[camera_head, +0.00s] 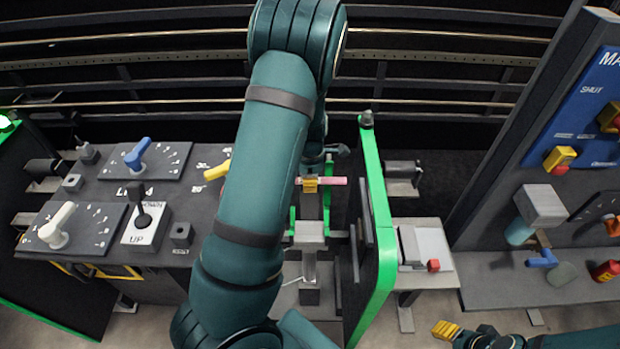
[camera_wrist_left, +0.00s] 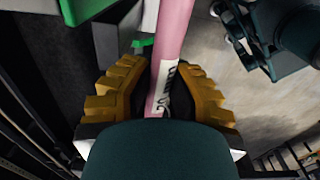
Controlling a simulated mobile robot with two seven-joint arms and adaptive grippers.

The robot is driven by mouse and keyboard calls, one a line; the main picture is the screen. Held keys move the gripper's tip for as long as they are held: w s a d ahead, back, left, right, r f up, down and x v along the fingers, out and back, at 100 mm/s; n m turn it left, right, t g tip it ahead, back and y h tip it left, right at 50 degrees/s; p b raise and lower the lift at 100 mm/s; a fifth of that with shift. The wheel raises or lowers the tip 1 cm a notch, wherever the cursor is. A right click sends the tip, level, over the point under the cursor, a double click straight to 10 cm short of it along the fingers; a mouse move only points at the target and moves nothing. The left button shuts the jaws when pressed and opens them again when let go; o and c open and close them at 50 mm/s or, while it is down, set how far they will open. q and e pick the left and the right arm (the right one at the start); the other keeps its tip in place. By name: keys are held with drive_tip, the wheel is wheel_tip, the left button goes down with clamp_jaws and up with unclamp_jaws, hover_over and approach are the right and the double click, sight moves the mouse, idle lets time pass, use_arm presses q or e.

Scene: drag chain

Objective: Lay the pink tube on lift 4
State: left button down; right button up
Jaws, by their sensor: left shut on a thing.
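The pink tube (camera_head: 334,182) is in my left gripper (camera_head: 311,185), level above the gap between the dark console and the green-edged panel. In the left wrist view the tube (camera_wrist_left: 173,40) runs between the yellow fingers of the left gripper (camera_wrist_left: 160,95), which are shut on it. A white label with dark lettering shows on it there. A grey block on a post (camera_head: 309,232) stands below and in front of the tube. I cannot read which support is lift 4. My right gripper (camera_head: 447,330) is low at the right; its opening is unclear.
A green-edged upright panel (camera_head: 377,230) stands just right of the tube. The dark console (camera_head: 100,240) with blue and white levers is at left, partly hidden by my left arm. A grey bench (camera_head: 485,290) with small items is at right.

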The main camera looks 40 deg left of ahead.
use_arm(q)
drive_tip(key=shift+f+b, duration=7.2)
drive_tip(key=shift+f, duration=3.8)
use_arm(e)
wheel_tip(320, 180, down, 15)
drive_tip(key=s, duration=0.1)
drive_tip(key=shift+a, duration=0.2)
use_arm(q)
drive_tip(key=c, duration=0.9)
unclamp_jaws()
drive_tip(key=shift+r, duration=0.1)
